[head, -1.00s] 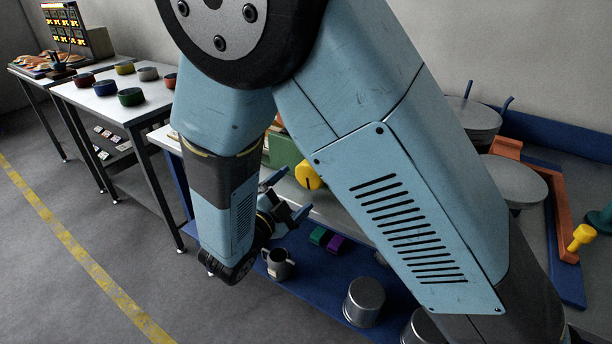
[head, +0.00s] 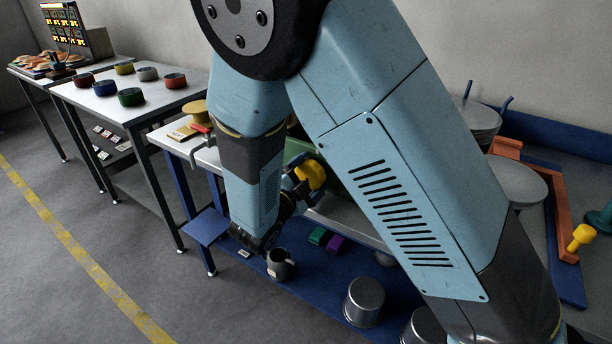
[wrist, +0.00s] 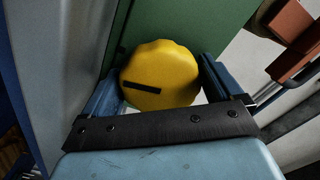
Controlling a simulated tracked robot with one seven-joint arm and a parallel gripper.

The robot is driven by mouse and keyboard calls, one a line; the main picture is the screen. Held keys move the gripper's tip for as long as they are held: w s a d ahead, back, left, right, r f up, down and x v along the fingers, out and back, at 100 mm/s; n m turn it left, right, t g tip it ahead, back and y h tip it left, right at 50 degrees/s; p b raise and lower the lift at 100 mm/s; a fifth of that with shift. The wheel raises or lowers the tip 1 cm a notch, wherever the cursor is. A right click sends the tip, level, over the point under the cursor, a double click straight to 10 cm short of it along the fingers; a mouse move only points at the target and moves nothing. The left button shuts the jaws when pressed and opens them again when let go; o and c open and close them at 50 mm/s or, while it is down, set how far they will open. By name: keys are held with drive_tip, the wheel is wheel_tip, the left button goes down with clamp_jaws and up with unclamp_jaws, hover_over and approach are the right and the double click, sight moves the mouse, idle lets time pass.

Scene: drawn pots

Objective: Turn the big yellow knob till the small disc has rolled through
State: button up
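The big yellow knob (wrist: 160,75) has a dark slot mark on its face and sits on a green panel (wrist: 190,22). In the wrist view it lies between the two blue fingers of my gripper (wrist: 160,85). A thin gap shows at the right finger; the left finger is close to the knob's edge, and contact cannot be told. In the head view, part of the yellow knob (head: 312,174) shows on the green housing (head: 298,150), with my gripper (head: 303,182) at it, partly hidden by my arm. I cannot make out the small disc.
A grey mug (head: 280,264) and a metal pot (head: 364,302) stand on the blue lower shelf (head: 300,280), with green and purple blocks (head: 334,243). A white table (head: 110,105) with coloured round pots is at the left. Reddish-brown blocks (wrist: 290,30) are right of the knob.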

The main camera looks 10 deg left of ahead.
drive_tip(key=c, duration=0.6)
drive_tip(key=shift+a, duration=0.25)
drive_tip(key=shift+c, duration=0.2)
drive_tip(key=shift+d, duration=0.15)
